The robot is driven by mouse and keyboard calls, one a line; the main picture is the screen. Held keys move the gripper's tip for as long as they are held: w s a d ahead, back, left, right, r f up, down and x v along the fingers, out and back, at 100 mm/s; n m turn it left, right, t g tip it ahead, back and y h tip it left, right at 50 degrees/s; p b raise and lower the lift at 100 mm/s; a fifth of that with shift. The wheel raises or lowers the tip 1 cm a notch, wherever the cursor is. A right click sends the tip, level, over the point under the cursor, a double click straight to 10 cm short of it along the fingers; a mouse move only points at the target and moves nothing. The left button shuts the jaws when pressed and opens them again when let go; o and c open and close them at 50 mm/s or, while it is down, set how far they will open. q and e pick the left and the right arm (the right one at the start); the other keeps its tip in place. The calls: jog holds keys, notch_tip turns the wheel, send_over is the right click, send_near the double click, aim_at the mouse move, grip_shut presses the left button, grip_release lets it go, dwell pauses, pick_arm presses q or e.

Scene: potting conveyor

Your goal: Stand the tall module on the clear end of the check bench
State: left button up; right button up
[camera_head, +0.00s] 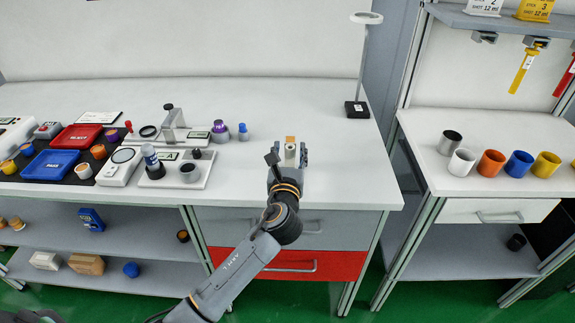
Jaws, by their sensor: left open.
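The tall module (290,150), a small upright block with an orange-tan top and a pale body, stands on the right part of the white check bench (345,175). My left gripper (288,156) comes in from below and is open, its dark fingers to either side of the module. The fingers hide part of its sides and base, so I cannot tell whether they touch it.
Left of the module are fixtures (185,160), purple and blue knobs (219,130), a red tray (77,137) and a blue tray (50,163). A lamp stand (357,108) is at the back right. Bench around the module is bare. Coloured cups (491,162) stand on another table.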

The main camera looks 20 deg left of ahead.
pick_arm(q)
jog(key=v, duration=0.7)
dwell(0.3)
